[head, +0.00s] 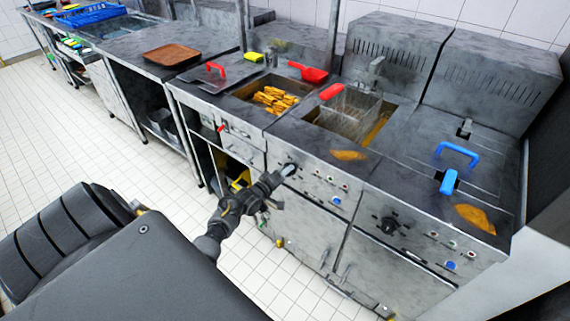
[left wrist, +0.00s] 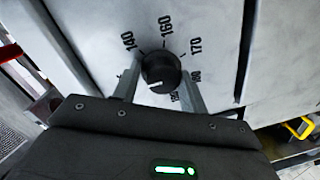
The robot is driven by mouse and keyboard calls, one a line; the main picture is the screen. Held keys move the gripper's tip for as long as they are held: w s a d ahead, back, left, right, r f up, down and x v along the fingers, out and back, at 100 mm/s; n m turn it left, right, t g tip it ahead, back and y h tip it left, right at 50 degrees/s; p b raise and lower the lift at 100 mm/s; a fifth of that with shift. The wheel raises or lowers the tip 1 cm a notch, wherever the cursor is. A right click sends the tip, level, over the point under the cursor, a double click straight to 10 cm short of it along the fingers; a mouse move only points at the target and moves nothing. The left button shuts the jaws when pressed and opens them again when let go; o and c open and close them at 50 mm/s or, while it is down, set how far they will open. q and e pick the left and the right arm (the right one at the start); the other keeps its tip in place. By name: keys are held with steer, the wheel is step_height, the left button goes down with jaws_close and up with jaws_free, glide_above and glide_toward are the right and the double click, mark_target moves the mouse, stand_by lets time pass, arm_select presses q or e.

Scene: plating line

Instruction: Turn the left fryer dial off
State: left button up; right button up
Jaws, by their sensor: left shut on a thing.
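The left fryer dial (left wrist: 160,72) is a black round knob with a pale mark, on a steel panel printed with numbers such as 140, 160 and 170. The pale mark lies toward the lower side of the knob in the left wrist view. My left gripper (left wrist: 160,90) is shut on this dial, one finger on each side. In the head view my left gripper (head: 282,172) is at the front panel of the left fryer (head: 315,155), and it mostly hides the dial. My right gripper does not show.
The right fryer's black dial (head: 390,225) is clear on its panel. A fry basket with a red handle (head: 331,91) sits over the left fryer's oil. A blue-handled lid (head: 458,152) covers the right fryer. A chip tray (head: 272,98) and brown board (head: 172,54) stand further left.

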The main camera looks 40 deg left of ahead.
arm_select(q)
steer(key=shift+a+f, duration=0.15)
stand_by(0.3)
steer(key=o, duration=0.9)
steer(key=shift+f, duration=0.1)
steer(key=shift+c, duration=0.2)
steer(key=s+r, duration=0.1)
steer(key=s, duration=0.9)
steer(key=shift+s, duration=0.4)
steer(key=shift+a+r, duration=0.1)
